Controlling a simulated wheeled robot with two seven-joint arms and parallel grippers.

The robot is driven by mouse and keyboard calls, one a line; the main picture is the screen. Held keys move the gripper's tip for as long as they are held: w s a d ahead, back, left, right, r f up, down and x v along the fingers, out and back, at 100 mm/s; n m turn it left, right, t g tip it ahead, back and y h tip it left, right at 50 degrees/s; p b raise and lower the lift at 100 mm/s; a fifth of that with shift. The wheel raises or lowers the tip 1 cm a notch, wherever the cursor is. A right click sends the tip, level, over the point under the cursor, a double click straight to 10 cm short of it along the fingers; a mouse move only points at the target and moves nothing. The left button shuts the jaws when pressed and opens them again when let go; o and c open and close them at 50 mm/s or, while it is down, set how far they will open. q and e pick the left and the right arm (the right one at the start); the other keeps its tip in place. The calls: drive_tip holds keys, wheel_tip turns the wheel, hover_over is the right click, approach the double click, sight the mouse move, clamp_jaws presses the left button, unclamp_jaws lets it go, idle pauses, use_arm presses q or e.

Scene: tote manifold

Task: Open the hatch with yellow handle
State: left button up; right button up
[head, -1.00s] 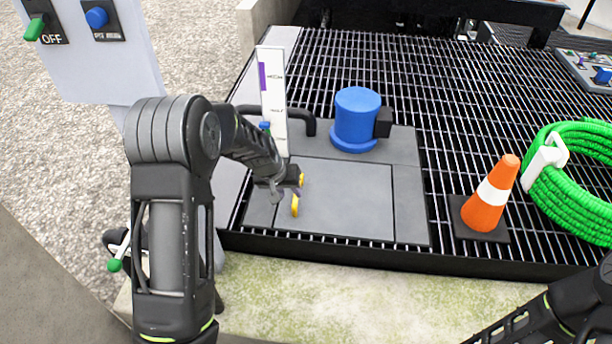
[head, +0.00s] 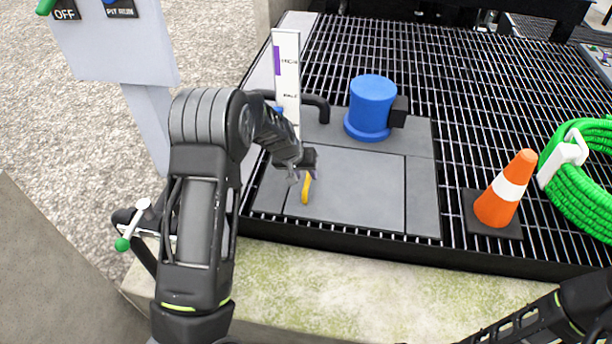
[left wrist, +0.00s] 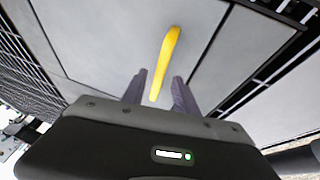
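The hatch is a flat grey panel (head: 362,196) set in the dark grating. Its yellow handle (head: 306,188) stands near the panel's left edge. My left gripper (head: 300,176) is just over the handle. In the left wrist view the yellow handle (left wrist: 166,58) runs down between the two fingers of my left gripper (left wrist: 158,90), which are apart with a gap on each side. The hatch panel (left wrist: 110,40) lies flat beneath. My right gripper is out of view; only part of my right arm shows at the lower right.
A blue motor-like cylinder (head: 370,106) and a white gauge board (head: 287,75) stand behind the hatch. An orange cone (head: 506,190) and a green hose coil (head: 585,165) are to the right. A grey control panel (head: 115,45) stands at the left.

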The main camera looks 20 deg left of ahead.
use_arm(q)
drive_tip(key=shift+w+f, duration=0.35)
drive_tip(key=shift+f, duration=0.3)
clamp_jaws()
idle(1.0)
